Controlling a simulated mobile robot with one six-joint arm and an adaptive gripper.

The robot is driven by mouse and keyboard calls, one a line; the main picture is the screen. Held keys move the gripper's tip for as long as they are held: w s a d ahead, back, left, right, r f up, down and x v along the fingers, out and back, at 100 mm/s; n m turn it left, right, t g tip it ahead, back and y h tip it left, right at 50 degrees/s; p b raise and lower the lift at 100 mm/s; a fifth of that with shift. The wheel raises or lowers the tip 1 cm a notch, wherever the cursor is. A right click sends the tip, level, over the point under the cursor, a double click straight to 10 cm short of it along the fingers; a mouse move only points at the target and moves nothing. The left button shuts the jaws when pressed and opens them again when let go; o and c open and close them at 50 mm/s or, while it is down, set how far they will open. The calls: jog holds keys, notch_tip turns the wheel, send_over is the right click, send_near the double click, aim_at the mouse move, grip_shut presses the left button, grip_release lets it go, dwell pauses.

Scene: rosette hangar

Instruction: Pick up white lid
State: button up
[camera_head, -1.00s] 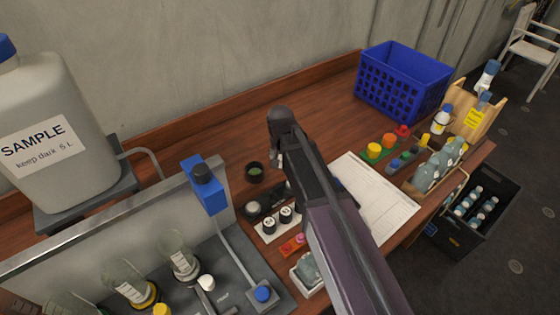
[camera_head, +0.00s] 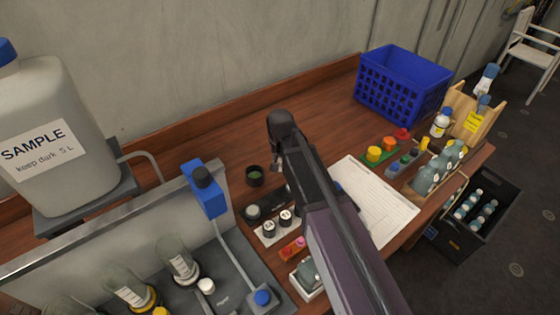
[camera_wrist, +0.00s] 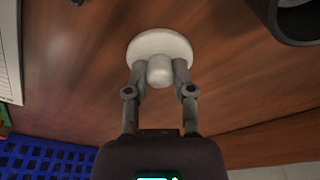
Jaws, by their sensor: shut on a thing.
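The white lid (camera_wrist: 160,44) is a round disc with a short knob, seen in the wrist view over the brown wooden bench. My gripper (camera_wrist: 159,72) is shut on the lid's knob, with one finger on each side. I cannot tell whether the lid touches the bench or is just above it. In the head view my arm hides the lid, and the gripper's fingertips are mostly hidden behind the dark wrist.
A small dark cup (camera_head: 254,176) stands left of my arm. A blue crate (camera_head: 403,84) is at the back right, and a white sheet (camera_head: 375,205) lies right of my arm. A large SAMPLE canister (camera_head: 58,140) stands at left.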

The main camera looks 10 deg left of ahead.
jog(key=shift+r, duration=0.15)
notch_tip(320, 180, up, 10)
jog(key=p, duration=1)
dwell(0.6)
notch_tip(320, 180, up, 12)
jog(key=p, duration=1.1)
jog(key=shift+f+p, duration=0.2)
jog(key=shift+p, duration=0.2)
jog(key=shift+f, duration=0.1)
